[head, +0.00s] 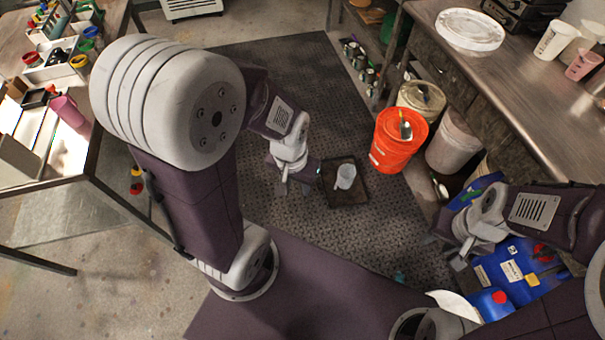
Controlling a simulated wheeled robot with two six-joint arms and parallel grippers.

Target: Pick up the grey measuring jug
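A pale grey measuring jug (345,177) stands in a dark shallow tray (345,201) on the floor mat, near the middle of the head view. My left gripper (295,186) is just left of the tray, apart from the jug. Its fingers look spread, with nothing visible between them. My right gripper (444,251) is at the right, well away from the jug, near the blue containers. Its fingers also look spread and empty.
An orange bucket (385,159) and a pale bucket (454,145) stand right of the tray, beside the metal counter (500,78). Blue containers (520,268) crowd the lower right. A bench (70,157) stands at the left. The dark mat (290,75) is mostly clear behind the tray.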

